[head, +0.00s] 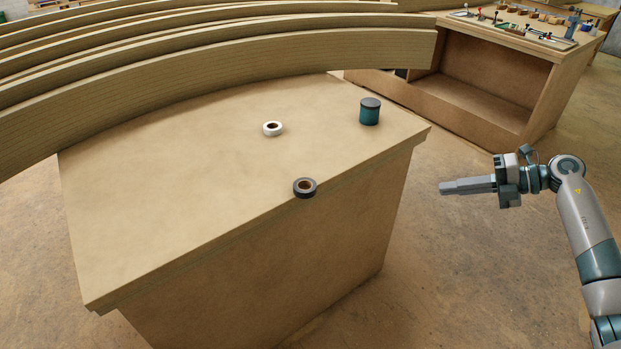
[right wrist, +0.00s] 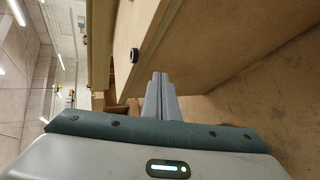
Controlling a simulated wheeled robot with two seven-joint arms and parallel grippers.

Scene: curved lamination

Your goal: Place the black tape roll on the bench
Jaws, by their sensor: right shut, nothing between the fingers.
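The black tape roll (head: 305,188) lies flat at the front edge of the wooden bench (head: 190,180), with its near side at or slightly over the edge. In the right wrist view the black tape roll (right wrist: 135,55) shows at the bench edge, ahead of my fingers. My right gripper (head: 442,187) is shut and empty, out in the air to the right of the bench, well apart from the roll. It also shows in the right wrist view (right wrist: 160,76). My left gripper is not in view.
A white tape roll (head: 273,128) and a teal can with a dark lid (head: 370,112) stand on the bench. Long curved laminated beams (head: 220,60) lie across its back. A second bench (head: 490,75) with tools stands at the back right. The bench's front left is clear.

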